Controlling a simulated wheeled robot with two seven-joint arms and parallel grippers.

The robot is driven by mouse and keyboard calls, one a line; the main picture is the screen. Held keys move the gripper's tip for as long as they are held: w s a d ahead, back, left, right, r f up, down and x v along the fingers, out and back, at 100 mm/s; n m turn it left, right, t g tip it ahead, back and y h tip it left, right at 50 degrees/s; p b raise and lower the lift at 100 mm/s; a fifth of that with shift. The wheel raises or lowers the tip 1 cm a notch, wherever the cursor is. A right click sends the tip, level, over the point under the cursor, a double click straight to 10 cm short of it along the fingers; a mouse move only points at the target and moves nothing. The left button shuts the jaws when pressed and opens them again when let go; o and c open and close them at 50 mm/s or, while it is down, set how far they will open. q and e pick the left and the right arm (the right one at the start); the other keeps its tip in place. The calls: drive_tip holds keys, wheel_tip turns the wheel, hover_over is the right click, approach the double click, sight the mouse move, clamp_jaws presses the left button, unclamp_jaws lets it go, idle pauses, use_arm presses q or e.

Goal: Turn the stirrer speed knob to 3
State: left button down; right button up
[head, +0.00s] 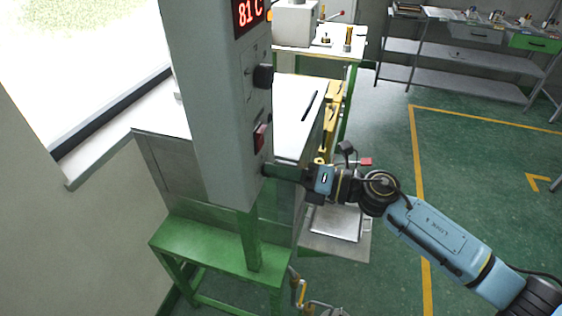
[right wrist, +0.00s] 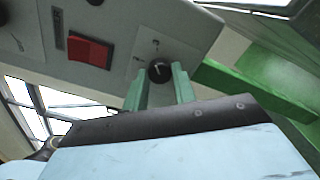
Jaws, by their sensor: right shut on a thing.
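The stirrer speed knob (right wrist: 160,70) is a small round black knob with a white pointer mark, low on the grey control column (head: 208,100). The scale marks around it are too small to read. My right gripper (right wrist: 162,84) has its two green fingers on either side of the knob, shut on it. In the head view my right gripper (head: 268,171) reaches the lower side of the column from the right and mostly hides the knob. My left gripper is not in view.
Above on the column are a red switch (head: 260,137), a larger black knob (head: 263,75) and a red display (head: 249,12) reading 81 C. A green stand (head: 220,250) is below. A metal tray (head: 335,222) lies under my right arm. Open green floor is at right.

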drive_tip(key=shift+m+p, duration=0.95)
drive_tip(key=shift+m, duration=0.35)
drive_tip(key=o, duration=1)
drive_tip(key=b+v, duration=0.3)
drive_tip(key=v, duration=1)
drive_tip(key=shift+s+d, duration=0.1)
drive_tip(key=shift+d, duration=0.05)
